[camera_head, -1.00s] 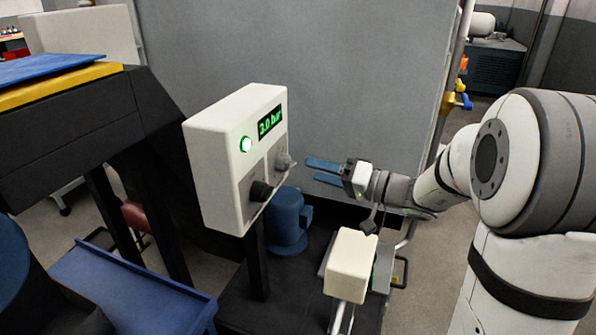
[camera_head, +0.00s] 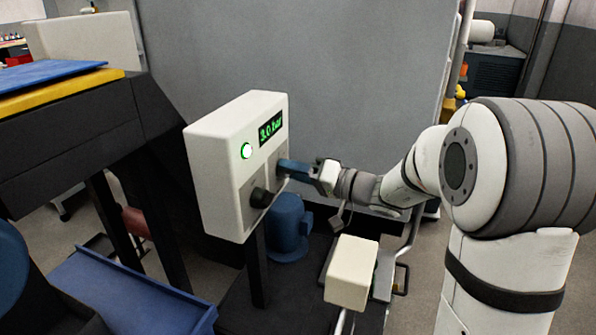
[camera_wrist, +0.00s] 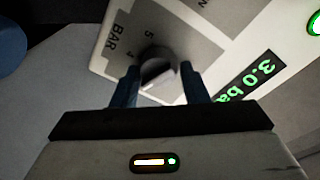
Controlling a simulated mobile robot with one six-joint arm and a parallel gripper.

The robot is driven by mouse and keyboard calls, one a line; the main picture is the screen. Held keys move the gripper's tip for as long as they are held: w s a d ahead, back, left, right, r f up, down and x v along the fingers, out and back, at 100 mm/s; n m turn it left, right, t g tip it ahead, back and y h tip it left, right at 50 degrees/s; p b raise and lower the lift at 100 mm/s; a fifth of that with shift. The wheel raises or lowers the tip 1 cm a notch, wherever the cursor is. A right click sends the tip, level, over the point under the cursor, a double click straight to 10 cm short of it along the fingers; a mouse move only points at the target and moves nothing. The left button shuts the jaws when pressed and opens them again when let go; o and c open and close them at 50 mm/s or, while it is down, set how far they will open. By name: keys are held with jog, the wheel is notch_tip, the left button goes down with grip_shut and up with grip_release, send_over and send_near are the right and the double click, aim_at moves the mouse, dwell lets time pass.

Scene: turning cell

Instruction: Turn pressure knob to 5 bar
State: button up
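The grey pressure knob (camera_wrist: 158,70) is on a grey panel with a printed scale; the marks 4, 5 and BAR are readable in the wrist view. The display (camera_head: 270,127) reads 3.0 bar; it also shows in the wrist view (camera_wrist: 250,78). My gripper (camera_head: 284,167) is at the right part of the control box's front, its blue fingers hiding the knob in the head view. In the wrist view my gripper (camera_wrist: 161,80) is open, with one finger on each side of the knob and small gaps visible. Contact is not clear.
The white control box (camera_head: 215,155) carries a lit green button (camera_head: 246,151) and a black knob (camera_head: 261,197) below it. A blue motor-like cylinder (camera_head: 287,228) and a cream box (camera_head: 351,272) stand lower, beneath my arm. A grey wall panel (camera_head: 350,80) is behind.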

jog(key=c, duration=0.4)
jog(key=shift+d, duration=0.35)
jog(key=shift+c, duration=0.7)
jog(key=shift+a, duration=0.3)
jog(key=shift+r, duration=0.1)
jog(key=shift+a+m, duration=0.1)
jog(key=shift+m, duration=0.2)
